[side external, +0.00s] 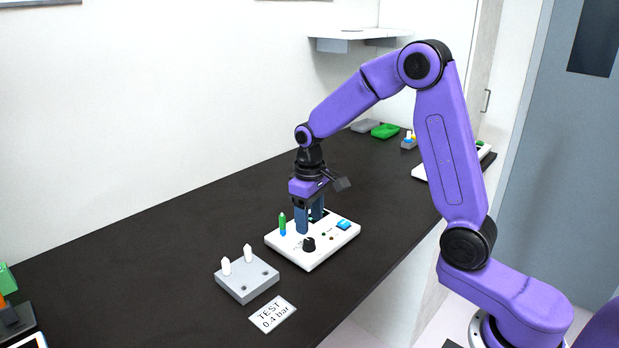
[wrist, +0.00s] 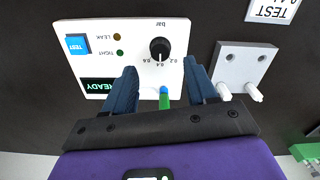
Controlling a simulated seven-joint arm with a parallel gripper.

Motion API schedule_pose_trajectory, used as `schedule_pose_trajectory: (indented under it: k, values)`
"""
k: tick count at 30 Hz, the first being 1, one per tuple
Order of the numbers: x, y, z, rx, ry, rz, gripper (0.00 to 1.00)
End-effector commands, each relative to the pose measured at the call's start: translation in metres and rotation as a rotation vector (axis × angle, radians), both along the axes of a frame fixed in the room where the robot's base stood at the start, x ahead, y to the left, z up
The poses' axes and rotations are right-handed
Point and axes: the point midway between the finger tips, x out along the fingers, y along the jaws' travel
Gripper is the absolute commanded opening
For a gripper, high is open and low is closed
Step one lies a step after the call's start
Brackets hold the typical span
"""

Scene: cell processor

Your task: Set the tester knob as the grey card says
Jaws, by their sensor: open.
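The tester (side external: 290,255) is a white box on the dark bench. Its black knob (side external: 308,244) also shows in the wrist view (wrist: 160,48), below "bar" and beside the marks 0.2, 0.4 and 0.6. I cannot clearly tell the knob's pointer setting. The card (side external: 272,314) reads "TEST 0.4 bar"; the wrist view (wrist: 271,10) shows part of it. My gripper (side external: 309,222) is open over the tester, apart from the knob. In the wrist view its fingers (wrist: 160,75) are spread, with a green and blue vial (wrist: 164,100) between them in the picture.
The tester carries a blue button (wrist: 77,45), a READY screen (wrist: 97,85) and small LEAK and TIGHT lights. A grey block (side external: 247,285) with two white pegs stands between tester and card.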

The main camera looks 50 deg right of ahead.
Motion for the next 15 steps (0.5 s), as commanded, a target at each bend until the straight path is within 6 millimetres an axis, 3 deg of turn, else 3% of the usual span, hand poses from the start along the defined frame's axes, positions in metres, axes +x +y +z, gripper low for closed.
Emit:
schedule_pose_trajectory:
  k: [9, 15]
  values:
    - [0.001, 0.0, 0.068, 0.0, -0.005, 0.0, 0.57]
    - [0.001, 0.0, 0.099, 0.001, -0.003, 0.001, 0.57]
